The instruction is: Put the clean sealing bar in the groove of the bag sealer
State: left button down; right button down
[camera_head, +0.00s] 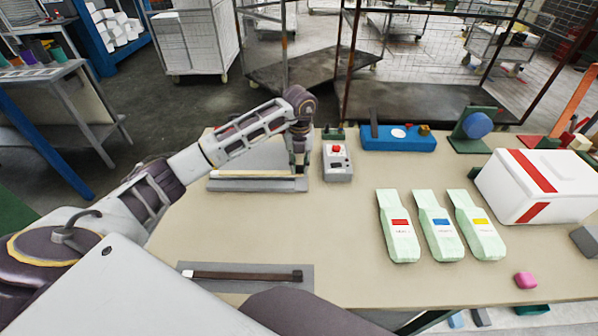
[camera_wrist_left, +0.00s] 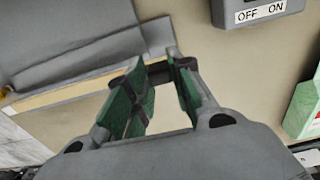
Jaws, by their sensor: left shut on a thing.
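The bag sealer (camera_head: 228,186) is a flat grey base at the table's back left. A pale cream bar (camera_head: 252,173), the clean sealing bar, lies along it; I cannot tell whether it sits fully in the groove. My left gripper (camera_head: 300,172) is at the bar's right end, pointing down and shut on it. In the left wrist view, the green-padded fingers (camera_wrist_left: 155,95) close around a dark end piece (camera_wrist_left: 158,70), and the pale bar (camera_wrist_left: 65,101) runs off left beside the grey sealer (camera_wrist_left: 90,60). My right gripper is not in view.
A dark bar (camera_head: 245,275) lies on a grey mat (camera_head: 300,284) at the front. A control box with a red button (camera_head: 338,165) stands just right of my gripper. Three pale green bags (camera_head: 440,228) and a white box (camera_head: 538,187) are farther right. The table's middle is clear.

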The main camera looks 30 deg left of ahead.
pick_arm(q)
jog(key=shift+f, duration=1.85)
jog(key=c, duration=1.3)
grip_release()
jog(key=shift+o, duration=0.2)
